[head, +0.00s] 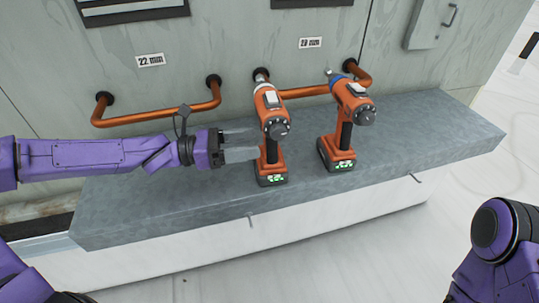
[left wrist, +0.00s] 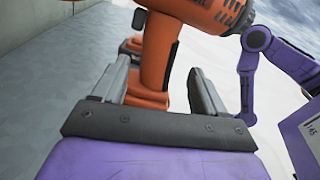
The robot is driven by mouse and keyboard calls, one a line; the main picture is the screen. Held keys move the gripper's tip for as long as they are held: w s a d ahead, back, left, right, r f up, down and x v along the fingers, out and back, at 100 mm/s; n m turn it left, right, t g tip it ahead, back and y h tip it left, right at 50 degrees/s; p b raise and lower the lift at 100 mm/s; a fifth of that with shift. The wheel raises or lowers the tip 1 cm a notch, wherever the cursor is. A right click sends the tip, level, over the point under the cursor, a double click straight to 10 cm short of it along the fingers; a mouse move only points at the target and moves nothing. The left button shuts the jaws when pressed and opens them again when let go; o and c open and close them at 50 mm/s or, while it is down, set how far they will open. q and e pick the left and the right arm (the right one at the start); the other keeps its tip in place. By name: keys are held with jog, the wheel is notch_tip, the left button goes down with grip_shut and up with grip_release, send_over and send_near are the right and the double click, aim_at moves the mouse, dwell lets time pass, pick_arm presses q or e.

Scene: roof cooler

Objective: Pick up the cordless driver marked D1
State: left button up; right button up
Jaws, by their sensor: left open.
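Two orange cordless drivers stand upright on the grey ledge. The left driver (head: 271,150) has a pale collar at its nose; the right driver (head: 345,135) has a blue collar. No D1 mark can be read on either. My left gripper (head: 250,142) is open at the left driver's handle, its fingers pointing right. In the left wrist view, an orange driver's handle (left wrist: 157,55) stands upright between the spread fingers (left wrist: 160,80), with gaps at the sides. How deep it sits between them is hard to tell. My right gripper is out of view; only part of that arm shows.
The grey ledge (head: 420,135) runs along a grey cabinet wall. Copper pipes (head: 160,117) cross just behind the drivers, below labels reading 22 mm (head: 150,60) and another size. The ledge is clear left and right of the drivers.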

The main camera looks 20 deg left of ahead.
aim_at(269, 140)
pick_arm(q)
jog(key=x, duration=0.6)
jog(key=shift+w+a+r+b, duration=0.1)
jog(key=shift+b, duration=0.25)
jog(key=shift+a, duration=0.1)
jog(key=c, duration=0.5)
grip_shut()
jog(key=shift+r, duration=0.15)
